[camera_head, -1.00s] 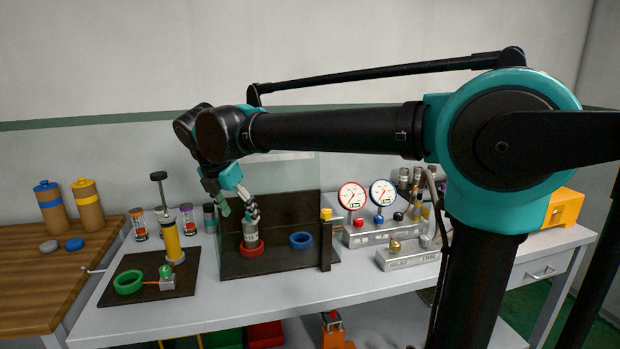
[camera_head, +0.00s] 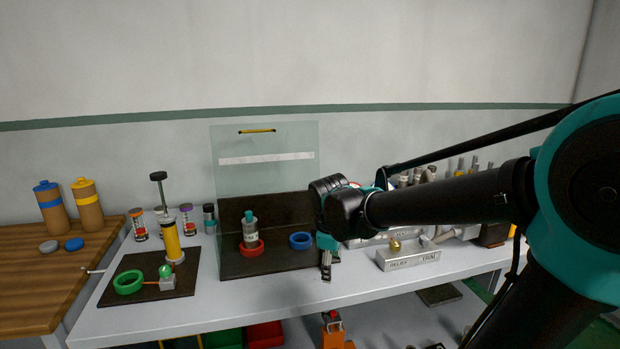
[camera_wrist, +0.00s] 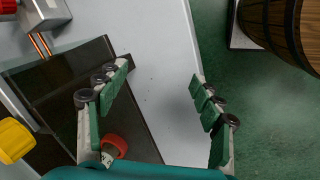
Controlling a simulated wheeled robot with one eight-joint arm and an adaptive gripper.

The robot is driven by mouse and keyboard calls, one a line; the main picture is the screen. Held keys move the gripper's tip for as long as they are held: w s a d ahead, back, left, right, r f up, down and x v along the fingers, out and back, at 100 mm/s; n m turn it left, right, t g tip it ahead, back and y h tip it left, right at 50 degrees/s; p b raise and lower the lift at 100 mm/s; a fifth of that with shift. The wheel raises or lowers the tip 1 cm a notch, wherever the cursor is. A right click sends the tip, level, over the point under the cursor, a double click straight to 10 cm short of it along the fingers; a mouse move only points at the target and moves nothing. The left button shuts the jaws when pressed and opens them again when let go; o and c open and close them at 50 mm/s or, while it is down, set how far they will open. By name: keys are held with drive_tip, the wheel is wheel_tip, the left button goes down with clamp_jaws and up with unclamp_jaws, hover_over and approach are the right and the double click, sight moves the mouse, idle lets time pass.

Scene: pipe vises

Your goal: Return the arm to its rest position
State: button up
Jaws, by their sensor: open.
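My gripper (camera_head: 327,262) hangs at the front right corner of the dark tray in the head view, partly hidden by my wrist. In the wrist view my gripper (camera_wrist: 163,108) has its two fingers spread wide, with nothing between them but the table edge and the floor below. A small grey bottle-like cylinder (camera_head: 250,226) stands upright in the red ring (camera_head: 258,249) on the dark tray, apart from my gripper. The red ring also shows in the wrist view (camera_wrist: 116,143), beside the left finger.
A clear upright shield (camera_head: 265,180) stands around the dark tray with the blue ring (camera_head: 301,240). A metal block with a brass knob (camera_head: 408,259) sits right of my gripper. A yellow pump (camera_head: 172,240) and green ring (camera_head: 129,282) stand left. The table's front strip (camera_head: 230,310) is clear.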

drive_tip(key=s+d+f+m, duration=1.1)
drive_tip(key=d+f+m, duration=0.1)
drive_tip(key=d+m, duration=0.1)
drive_tip(key=shift+s+d+m+t+y, duration=0.2)
drive_tip(key=shift+d+m+t+y, duration=0.15)
drive_tip(key=shift+m, duration=0.45)
drive_tip(key=shift+a, duration=0.15)
